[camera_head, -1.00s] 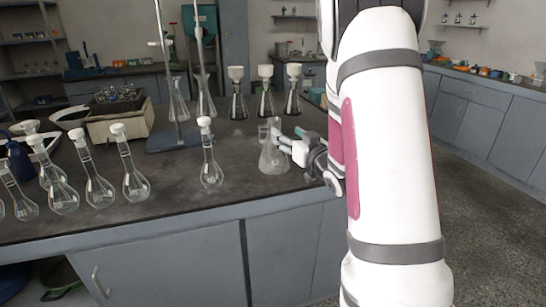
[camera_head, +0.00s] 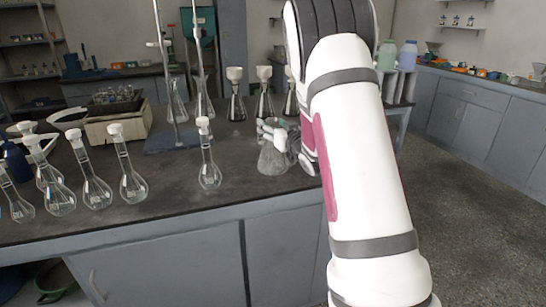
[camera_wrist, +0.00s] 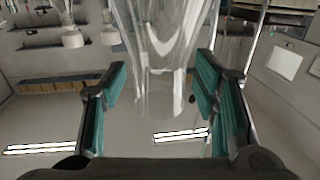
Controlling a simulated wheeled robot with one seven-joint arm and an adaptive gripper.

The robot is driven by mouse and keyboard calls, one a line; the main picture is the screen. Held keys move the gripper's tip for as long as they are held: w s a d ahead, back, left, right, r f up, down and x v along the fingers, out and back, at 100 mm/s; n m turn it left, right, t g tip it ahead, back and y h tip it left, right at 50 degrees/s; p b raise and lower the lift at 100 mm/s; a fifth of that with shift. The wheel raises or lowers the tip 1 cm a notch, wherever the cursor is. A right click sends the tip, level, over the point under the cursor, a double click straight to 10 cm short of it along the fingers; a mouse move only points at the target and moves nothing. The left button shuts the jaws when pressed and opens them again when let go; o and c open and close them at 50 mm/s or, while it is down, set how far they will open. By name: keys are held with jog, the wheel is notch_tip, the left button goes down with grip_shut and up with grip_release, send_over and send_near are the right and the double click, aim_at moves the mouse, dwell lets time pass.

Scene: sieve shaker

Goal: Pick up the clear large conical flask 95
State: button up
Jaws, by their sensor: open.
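The clear large conical flask (camera_head: 271,160) stands upright on the dark bench top near its front edge, partly hidden by my gripper (camera_head: 277,132). In the wrist view the picture looks upside down. There the flask (camera_wrist: 160,50) widens toward the top and its neck hangs between the teal pads of my gripper (camera_wrist: 161,88). The jaws are open, with one pad on each side of the neck and a visible gap on both sides. In the head view the gripper is at the flask's upper part.
A stoppered volumetric flask (camera_head: 209,165) stands just left of the flask. Several more stand farther left. Funnel-topped flasks (camera_head: 236,95) and a stand with a blue base (camera_head: 172,138) are behind. A wooden box (camera_head: 118,125) sits at the back left.

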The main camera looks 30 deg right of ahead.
jog(key=shift+c, duration=0.2)
grip_shut()
jog(key=shift+r, duration=0.2)
